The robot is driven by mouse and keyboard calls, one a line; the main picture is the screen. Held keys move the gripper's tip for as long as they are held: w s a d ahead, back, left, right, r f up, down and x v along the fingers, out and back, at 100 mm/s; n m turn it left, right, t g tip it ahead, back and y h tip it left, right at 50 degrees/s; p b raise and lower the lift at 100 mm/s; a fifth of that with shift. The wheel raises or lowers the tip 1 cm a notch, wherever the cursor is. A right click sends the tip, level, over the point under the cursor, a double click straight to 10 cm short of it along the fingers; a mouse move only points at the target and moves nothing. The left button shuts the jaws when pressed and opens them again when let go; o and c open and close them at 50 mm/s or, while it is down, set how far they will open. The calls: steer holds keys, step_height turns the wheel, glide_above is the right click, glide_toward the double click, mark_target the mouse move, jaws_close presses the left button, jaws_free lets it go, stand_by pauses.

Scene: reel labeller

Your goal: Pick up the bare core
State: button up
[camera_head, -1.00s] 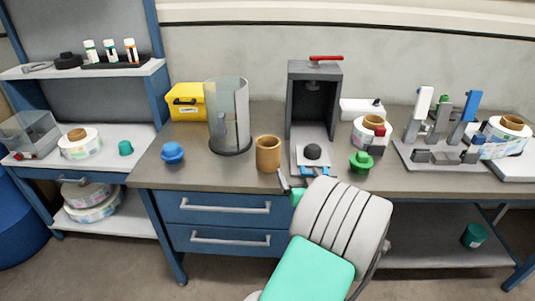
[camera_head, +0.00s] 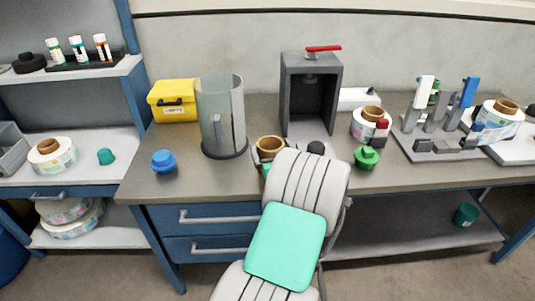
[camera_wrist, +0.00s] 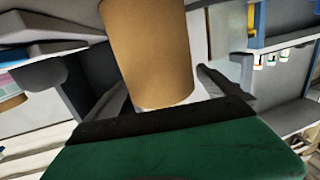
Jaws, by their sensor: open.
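The bare core (camera_head: 270,148) is a plain brown cardboard tube standing upright on the grey-brown bench, right of the clear cylinder. My arm hides its lower part in the head view. In the wrist view the core (camera_wrist: 150,50) is large and close, with its lower end between the two fingers of my gripper (camera_wrist: 163,88). My gripper is open, with a finger on each side of the core. Whether either finger touches it cannot be told. In the head view my forearm hides most of the gripper.
A clear cylinder (camera_head: 222,115) stands just left of the core. A dark press frame (camera_head: 309,92) with a red lever stands behind it to the right. A blue knob (camera_head: 163,161) and a green knob (camera_head: 367,157) sit on the bench. Labelled reels (camera_head: 371,124) are farther right.

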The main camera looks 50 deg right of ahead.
mark_target(267, 140)
steer(key=p+x, duration=0.1)
steer(key=x, duration=0.3)
steer(key=shift+w, duration=0.1)
steer(key=shift+c, duration=0.2)
steer(key=c, duration=1.3)
